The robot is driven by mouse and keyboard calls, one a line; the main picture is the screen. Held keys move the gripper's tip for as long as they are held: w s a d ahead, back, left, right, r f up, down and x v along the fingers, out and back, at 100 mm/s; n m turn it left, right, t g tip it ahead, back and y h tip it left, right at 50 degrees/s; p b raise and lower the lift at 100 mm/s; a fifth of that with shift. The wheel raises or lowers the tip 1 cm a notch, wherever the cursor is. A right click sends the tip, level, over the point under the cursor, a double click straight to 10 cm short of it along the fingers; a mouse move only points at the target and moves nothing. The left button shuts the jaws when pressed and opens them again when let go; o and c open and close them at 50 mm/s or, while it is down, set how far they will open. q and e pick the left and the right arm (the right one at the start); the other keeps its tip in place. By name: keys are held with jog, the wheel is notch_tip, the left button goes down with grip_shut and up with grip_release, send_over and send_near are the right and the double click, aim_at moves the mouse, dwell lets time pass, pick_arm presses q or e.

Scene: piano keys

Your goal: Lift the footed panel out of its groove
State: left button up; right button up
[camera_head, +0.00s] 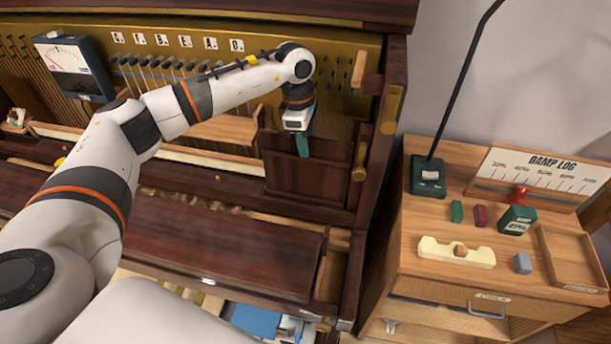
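The footed panel appears to be the dark brown wooden panel (328,178) standing upright at the right end of the opened piano. Its lower edge meets the piano's ledge, and I cannot make out the feet or the groove there. My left gripper (302,145) points down at the middle of the panel's top edge. One teal finger shows in front of the panel's near face. The other finger is hidden, so I cannot tell whether the gripper is shut on the panel. My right gripper is not in view.
Wooden brackets (389,110) stick out from the piano's right side wall, close to the panel. A wooden cabinet (415,262) stands to the right, with small blocks, a tray and a damp log board (543,172). A meter (75,68) sits at the back left.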

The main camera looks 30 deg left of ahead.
pick_arm(q)
grip_shut()
jog(key=shift+r, duration=0.1)
dwell(1.2)
